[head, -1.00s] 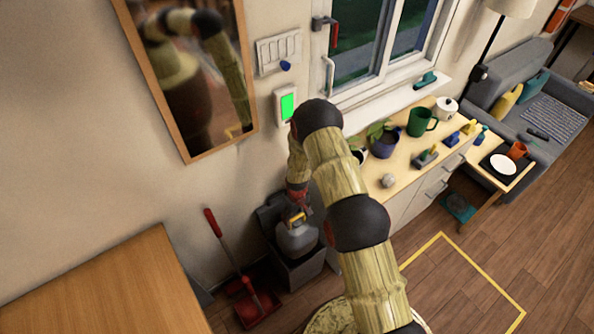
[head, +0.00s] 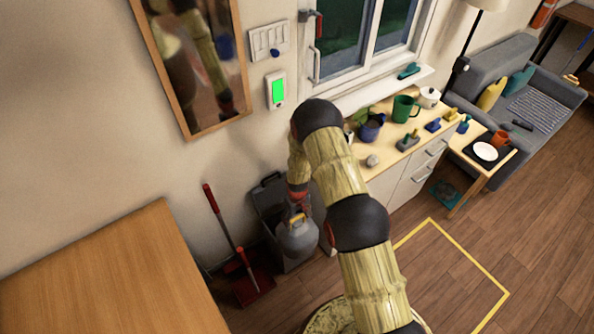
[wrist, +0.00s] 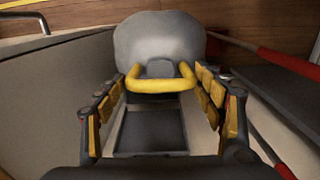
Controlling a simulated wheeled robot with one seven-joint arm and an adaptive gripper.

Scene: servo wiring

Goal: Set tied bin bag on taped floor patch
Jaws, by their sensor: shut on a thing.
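The grey tied bin bag (head: 297,240) with a yellow tie loop hangs below my gripper (head: 298,200) in the head view. In the wrist view, the yellow loop (wrist: 160,85) lies between the two fingers of my gripper (wrist: 160,92), with the grey bag (wrist: 160,38) beyond it. My gripper is shut on the bag's loop. The bag overlaps the dark grey bin (head: 268,210) in the head view; I cannot tell whether they touch. The taped floor patch (head: 486,262), outlined in yellow, lies on the wood floor to the right, partly behind my arm.
A red dustpan (head: 253,285) and a long red handle (head: 212,200) stand left of the bin. A wooden table (head: 110,270) fills the lower left. A cabinet (head: 405,188) with cups stands along the wall. The floor inside the tape looks clear.

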